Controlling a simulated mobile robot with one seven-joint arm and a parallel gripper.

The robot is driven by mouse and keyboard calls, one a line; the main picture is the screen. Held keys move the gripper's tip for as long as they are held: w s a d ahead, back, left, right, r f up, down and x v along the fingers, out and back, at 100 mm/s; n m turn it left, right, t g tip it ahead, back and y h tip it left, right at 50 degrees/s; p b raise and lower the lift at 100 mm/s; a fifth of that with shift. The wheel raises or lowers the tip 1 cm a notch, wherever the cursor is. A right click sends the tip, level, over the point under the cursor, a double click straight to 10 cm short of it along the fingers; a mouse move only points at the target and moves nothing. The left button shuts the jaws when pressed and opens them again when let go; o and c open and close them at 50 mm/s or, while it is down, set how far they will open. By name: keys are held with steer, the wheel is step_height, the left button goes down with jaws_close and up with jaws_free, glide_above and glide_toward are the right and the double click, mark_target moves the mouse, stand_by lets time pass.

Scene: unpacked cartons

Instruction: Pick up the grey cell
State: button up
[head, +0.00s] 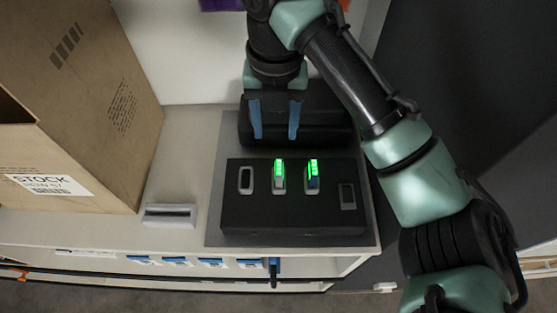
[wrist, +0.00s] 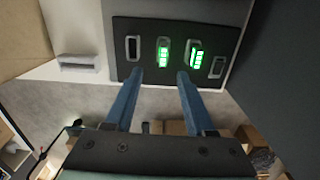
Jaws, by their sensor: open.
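A black charger block (head: 262,215) lies on a dark mat, with a row of slots on top. Two cells with lit green tops stand in its middle slots. The left one (head: 279,178) looks light grey; the right one (head: 312,178) looks darker on its side, though both are small and I cannot be sure of their colours. Both also show in the wrist view, left (wrist: 163,52) and right (wrist: 196,56). My gripper (head: 275,137) has two blue fingers, open and empty, behind the charger in the head view. The fingertips (wrist: 160,74) point towards the charger, apart from the cells.
The charger's outer left slot (head: 246,180) and right recess (head: 347,196) look empty. A pale grey slotted holder (head: 170,215) lies on the shelf to the left. A large cardboard carton (head: 100,110) stands at the left. A dark panel rises at the right.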

mark_target(279, 167)
steer(key=f, duration=0.4)
steer(key=f+p, duration=0.1)
steer(key=f, duration=0.3)
steer(key=f+p, duration=0.1)
steer(key=f, duration=0.4)
steer(key=shift+s+d, duration=0.25)
steer(key=shift+d, duration=0.1)
steer(key=shift+c, duration=0.3)
jaws_close()
stand_by(0.6)
